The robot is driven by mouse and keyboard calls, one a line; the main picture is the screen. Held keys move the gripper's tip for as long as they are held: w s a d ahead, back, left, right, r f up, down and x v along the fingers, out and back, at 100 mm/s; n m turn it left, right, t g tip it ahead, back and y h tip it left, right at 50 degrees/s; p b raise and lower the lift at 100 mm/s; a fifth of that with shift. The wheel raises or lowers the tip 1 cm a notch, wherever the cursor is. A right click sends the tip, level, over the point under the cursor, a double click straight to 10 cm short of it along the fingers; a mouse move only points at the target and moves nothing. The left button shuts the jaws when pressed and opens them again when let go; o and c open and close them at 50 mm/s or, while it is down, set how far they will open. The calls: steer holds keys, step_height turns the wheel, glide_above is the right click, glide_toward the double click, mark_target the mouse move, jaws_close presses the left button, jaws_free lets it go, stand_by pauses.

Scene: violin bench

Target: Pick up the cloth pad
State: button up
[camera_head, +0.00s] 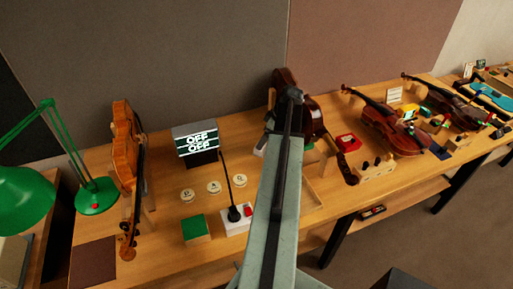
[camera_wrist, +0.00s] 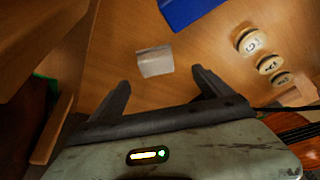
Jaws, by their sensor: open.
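A small pale, grey-white piece (camera_wrist: 155,61), which looks like the cloth pad, lies on the wooden surface in the wrist view. I cannot tell its material for sure. My gripper (camera_wrist: 161,82) is open and empty. The pale piece lies beyond the fingertips, roughly in line with the gap between them, and appears apart from both fingers. In the head view my arm runs up the middle of the picture, and I cannot make out the fingers or the pale piece there.
A blue block (camera_wrist: 190,9) lies beyond the pale piece. Round lettered discs (camera_wrist: 250,41) are to its right. In the head view, a dark violin (camera_head: 312,112) stands behind my arm, a display (camera_head: 196,143) and green block (camera_head: 195,229) to its left. Violins (camera_head: 393,130) fill the right.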

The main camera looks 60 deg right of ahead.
steer(key=b+x, duration=0.2)
steer(key=shift+w+f, duration=0.15)
steer(key=shift+f, duration=0.2)
steer(key=b+x, duration=0.5)
steer(key=shift+d+f, duration=0.15)
steer(key=shift+d, duration=0.2)
steer(key=c, duration=1.6)
steer(key=r+p, duration=1)
steer(key=shift+s+r, duration=0.15)
steer(key=shift+s, duration=0.05)
